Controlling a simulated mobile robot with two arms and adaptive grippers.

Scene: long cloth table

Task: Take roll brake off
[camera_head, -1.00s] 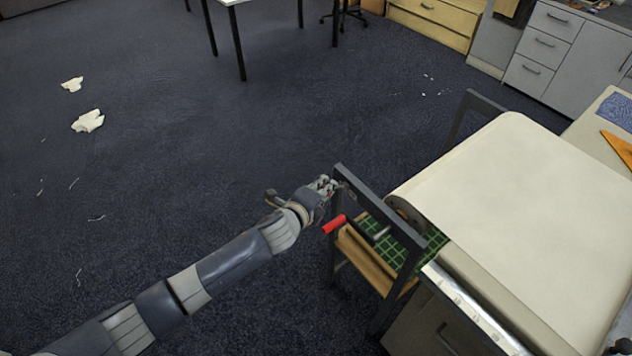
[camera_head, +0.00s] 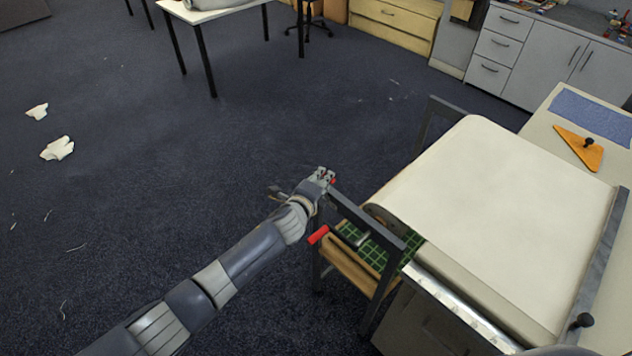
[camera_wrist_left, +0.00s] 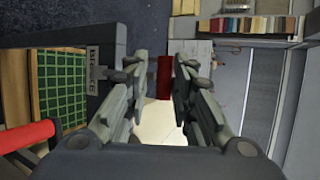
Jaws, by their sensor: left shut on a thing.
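My left gripper (camera_head: 326,177) is at the top near end of the dark roll frame (camera_head: 375,218). Its fingers are closed on a small red brake piece (camera_wrist_left: 165,77), which stands upright between them in the left wrist view. My right gripper is out of view.
A wooden shelf (camera_head: 350,268) with green grid-patterned material (camera_head: 383,252) is under the roll. An orange triangle (camera_head: 580,148) and a blue mat (camera_head: 592,117) lie on the table's far end. The carpet left of the frame is open, with white scraps (camera_head: 57,148).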

